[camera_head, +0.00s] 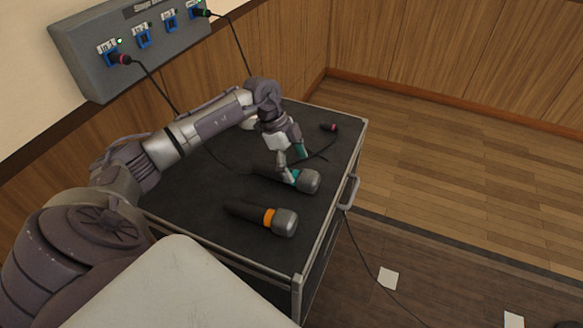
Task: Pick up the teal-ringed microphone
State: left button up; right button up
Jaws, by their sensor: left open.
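The teal-ringed microphone (309,182) lies on the black case top, its grey head toward the right. Its ring is partly hidden behind my left gripper's fingers. My left gripper (293,167) is open and points down at the microphone, with one finger close to the ring. I cannot tell whether the fingers touch it. An orange-ringed microphone (285,222) lies apart on the case, nearer to me. My right gripper is not in view.
The case (200,225) has metal edges and a side handle (348,193). A cable with a red-banded plug (328,127) lies on it. A grey stage box (85,62) with plugged cables hangs on the wall. Paper squares lie on the floor at right.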

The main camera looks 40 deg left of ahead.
aim_at(302, 172)
pick_arm(q)
jog(key=x, duration=0.5)
jog(key=shift+w+d, duration=0.25)
jog(key=shift+d, duration=0.05)
jog(key=c, duration=1.4)
jog(key=shift+r, duration=0.1)
jog(key=shift+c, duration=0.4)
jog(key=shift+r, duration=0.1)
